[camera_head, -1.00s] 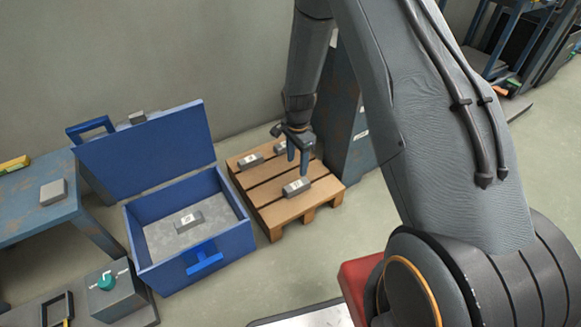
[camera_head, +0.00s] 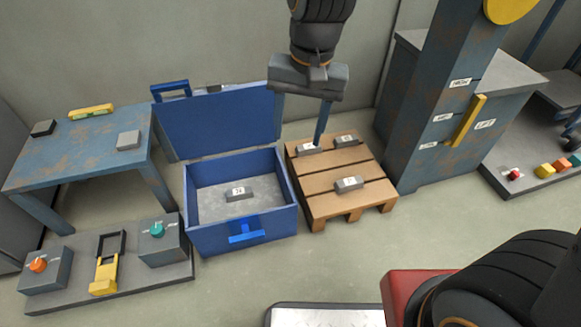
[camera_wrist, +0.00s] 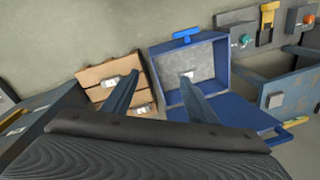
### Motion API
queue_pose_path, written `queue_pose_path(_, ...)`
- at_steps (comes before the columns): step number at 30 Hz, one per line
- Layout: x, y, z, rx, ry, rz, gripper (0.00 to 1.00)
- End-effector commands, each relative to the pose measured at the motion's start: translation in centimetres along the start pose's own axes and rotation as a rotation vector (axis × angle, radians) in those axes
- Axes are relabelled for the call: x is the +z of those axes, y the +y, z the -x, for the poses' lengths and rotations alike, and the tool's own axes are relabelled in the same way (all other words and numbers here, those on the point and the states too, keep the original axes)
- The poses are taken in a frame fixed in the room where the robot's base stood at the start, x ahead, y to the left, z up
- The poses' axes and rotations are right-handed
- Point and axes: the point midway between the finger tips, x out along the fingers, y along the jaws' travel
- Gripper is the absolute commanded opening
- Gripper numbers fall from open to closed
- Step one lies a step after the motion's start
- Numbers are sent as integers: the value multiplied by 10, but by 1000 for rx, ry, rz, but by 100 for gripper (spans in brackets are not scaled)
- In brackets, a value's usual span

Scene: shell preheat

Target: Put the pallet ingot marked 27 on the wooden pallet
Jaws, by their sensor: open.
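The wooden pallet (camera_head: 322,205) stands right of the blue box. It bears three grey ingots with white labels: one at the front (camera_head: 349,183), one at back left (camera_head: 307,148) and one at back right (camera_head: 346,141). Their numbers are too small to read. My gripper (camera_head: 300,118) is open and empty, raised above the pallet's back left side, with one finger in front of the pallet's back part. In the wrist view its two fingers (camera_wrist: 158,95) are spread apart, and the pallet (camera_wrist: 94,72) shows beside the left finger.
The open blue box (camera_head: 203,238) holds one labelled ingot (camera_head: 238,194), its mark seemingly 24. A blue table (camera_head: 82,150) with a grey block (camera_head: 128,140) stands left. A control board with knobs (camera_head: 100,285) lies front left. A tall blue-grey machine (camera_head: 435,100) stands close right of the pallet.

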Motion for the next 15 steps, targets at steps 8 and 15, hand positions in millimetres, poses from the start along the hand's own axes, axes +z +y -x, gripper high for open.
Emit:
queue_pose_path(8,110,-10,50,-56,-7,405,53)
queue_pose_path(15,156,-2,62,-81,-12,587,53)
